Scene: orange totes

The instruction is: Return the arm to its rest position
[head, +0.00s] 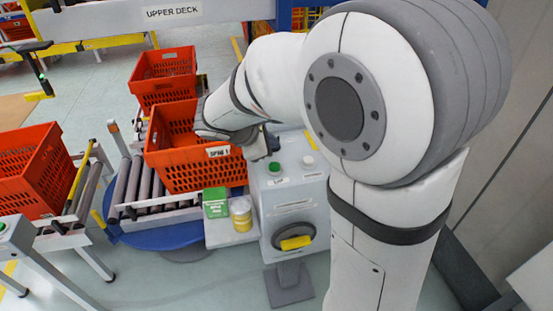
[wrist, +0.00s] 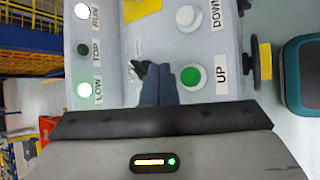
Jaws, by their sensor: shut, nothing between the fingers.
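My gripper (head: 264,148) is at the end of my white arm, just above the top of the grey control box (head: 290,192) in the head view. In the wrist view its dark fingers (wrist: 152,70) are shut with nothing between them. They appear over the panel, left of the green UP button (wrist: 190,77); I cannot tell how far above the panel they are. The white DOWN button (wrist: 187,17) lies beyond them. My arm reaches across the upper middle of the head view and hides part of the scene behind it.
An orange tote (head: 184,176) stands on the roller conveyor (head: 143,183) beside the box, with another tote (head: 163,66) behind it. A third tote (head: 38,177) is at left. A green carton (head: 215,203) and yellow tub (head: 240,212) sit left of the box.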

